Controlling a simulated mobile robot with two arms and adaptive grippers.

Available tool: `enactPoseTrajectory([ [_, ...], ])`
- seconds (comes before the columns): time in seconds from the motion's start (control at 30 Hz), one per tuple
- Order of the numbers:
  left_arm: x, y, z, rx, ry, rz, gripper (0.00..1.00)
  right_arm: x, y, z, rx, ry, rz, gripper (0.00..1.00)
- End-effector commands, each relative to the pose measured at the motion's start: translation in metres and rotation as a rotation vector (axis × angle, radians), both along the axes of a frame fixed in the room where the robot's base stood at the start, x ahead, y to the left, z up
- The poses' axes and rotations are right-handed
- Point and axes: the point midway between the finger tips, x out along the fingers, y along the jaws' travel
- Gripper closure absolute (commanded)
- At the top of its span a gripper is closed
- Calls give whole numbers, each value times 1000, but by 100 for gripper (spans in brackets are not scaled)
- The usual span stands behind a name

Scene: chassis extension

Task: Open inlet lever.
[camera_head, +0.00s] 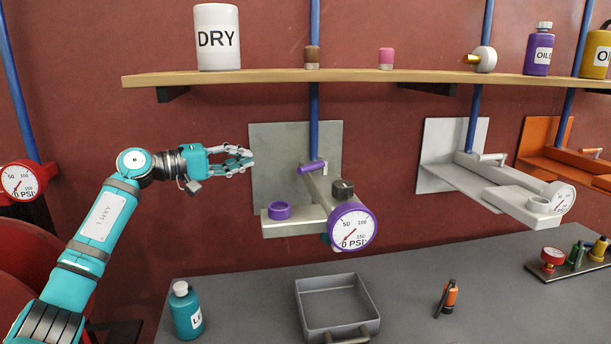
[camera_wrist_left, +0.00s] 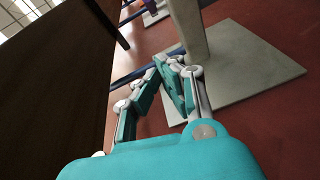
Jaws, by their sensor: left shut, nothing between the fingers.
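The nearest wall unit has a grey back plate (camera_head: 268,150), a purple-ringed gauge (camera_head: 354,226) reading near 0 PSI, and a purple lever handle (camera_head: 311,168) at the blue pipe. I take this purple handle to be the inlet lever. My left gripper (camera_head: 247,161) is shut and empty, left of the lever and apart from it, in front of the plate's left edge. In the left wrist view its fingers (camera_wrist_left: 175,70) are together, with the plate (camera_wrist_left: 240,65) behind them and a grey post beside it. My right gripper is not in view.
A wooden shelf (camera_head: 390,76) runs above with a DRY canister (camera_head: 217,38) on it. A teal bottle (camera_head: 186,310), a grey tray (camera_head: 337,303) and an orange-black item (camera_head: 447,298) stand on the grey table (camera_head: 400,270). A second, white-grey unit (camera_head: 455,160) is to the right.

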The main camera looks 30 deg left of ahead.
Motion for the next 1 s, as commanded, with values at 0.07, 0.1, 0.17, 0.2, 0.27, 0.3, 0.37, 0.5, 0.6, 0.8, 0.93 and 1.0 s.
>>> enactPoseTrajectory([
  [0.07, 3, -2, 3, 9, -7, -3, 100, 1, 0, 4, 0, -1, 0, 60],
  [0.1, 7, -5, 4, 7, -7, -3, 100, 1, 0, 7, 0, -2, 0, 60],
  [0.17, 14, -10, 4, 6, -6, -4, 100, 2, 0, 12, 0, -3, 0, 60],
  [0.2, 20, -15, 5, 6, -6, -5, 100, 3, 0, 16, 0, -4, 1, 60],
  [0.27, 30, -22, 5, 3, -4, -6, 100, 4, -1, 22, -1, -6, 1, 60],
  [0.3, 37, -27, 5, 3, -5, -4, 100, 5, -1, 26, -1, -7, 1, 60],
  [0.37, 47, -34, 4, 3, -5, -4, 100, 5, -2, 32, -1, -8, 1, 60],
  [0.5, 70, -51, 2, 3, -4, -4, 100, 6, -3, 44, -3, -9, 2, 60],
  [0.6, 83, -62, 0, 5, -4, -3, 100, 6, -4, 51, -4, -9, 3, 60],
  [0.8, 70, -83, -7, 8, -3, -2, 100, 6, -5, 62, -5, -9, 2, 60],
  [0.93, 67, -91, -10, 7, -4, -1, 100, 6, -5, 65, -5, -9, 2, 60],
  [1.0, 66, -93, -11, 6, -3, 0, 100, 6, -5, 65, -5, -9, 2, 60],
])
